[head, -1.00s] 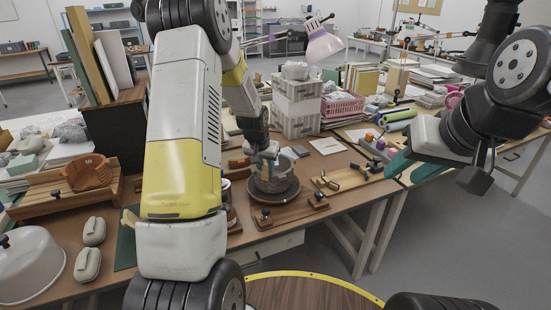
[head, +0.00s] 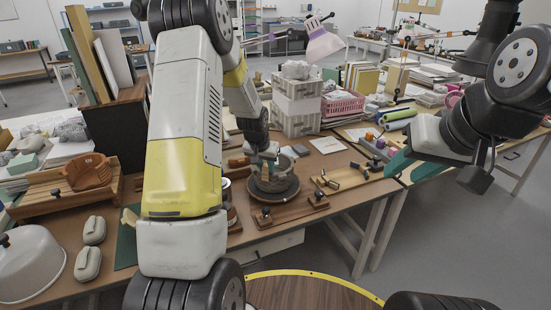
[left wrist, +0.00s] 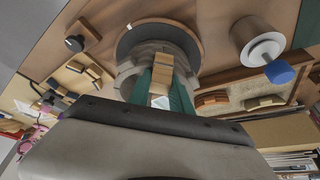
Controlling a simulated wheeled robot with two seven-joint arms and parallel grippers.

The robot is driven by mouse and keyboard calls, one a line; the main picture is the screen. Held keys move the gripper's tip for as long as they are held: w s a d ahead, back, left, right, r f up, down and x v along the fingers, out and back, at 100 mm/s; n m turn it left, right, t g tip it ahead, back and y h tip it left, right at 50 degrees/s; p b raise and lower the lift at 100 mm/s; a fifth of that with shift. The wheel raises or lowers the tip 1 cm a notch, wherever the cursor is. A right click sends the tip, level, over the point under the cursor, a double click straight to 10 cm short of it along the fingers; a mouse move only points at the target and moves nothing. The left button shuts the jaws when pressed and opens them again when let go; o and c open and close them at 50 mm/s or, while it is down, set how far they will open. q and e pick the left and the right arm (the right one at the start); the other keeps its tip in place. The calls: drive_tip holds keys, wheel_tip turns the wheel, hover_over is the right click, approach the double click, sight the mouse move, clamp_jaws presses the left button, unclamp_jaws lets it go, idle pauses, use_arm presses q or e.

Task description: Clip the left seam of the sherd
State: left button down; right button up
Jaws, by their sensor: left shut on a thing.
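A grey pottery vessel (head: 287,168) stands on a dark round turntable (head: 283,197) at the table's front edge. Both also show in the left wrist view, the vessel (left wrist: 126,72) and the turntable rim (left wrist: 128,42). My left gripper (left wrist: 160,92) has teal fingers, shut on a small pale wooden clip (left wrist: 162,72). The clip is at the vessel's wall; I cannot tell whether it touches it. In the head view the left gripper (head: 270,156) is at the vessel, and the seam is hidden. My right gripper (head: 399,162) hangs at the right, away from the vessel; its opening is unclear.
A wooden board with dark knobs (head: 290,212) lies in front of the turntable. Another fixture (head: 350,178) lies to its right. Grey crates (head: 297,105) and a pink basket (head: 342,107) stand behind. A wooden tray (head: 40,199) holds an orange-brown sherd (head: 90,172) at left.

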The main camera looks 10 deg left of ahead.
use_arm(q)
drive_tip(key=c, duration=1.1)
unclamp_jaws()
drive_tip(key=shift+r, duration=0.1)
drive_tip(key=v, duration=0.7)
drive_tip(key=shift+r, duration=0.3)
drive_tip(key=shift+s+r, duration=0.1)
drive_tip(key=shift+s, duration=0.1)
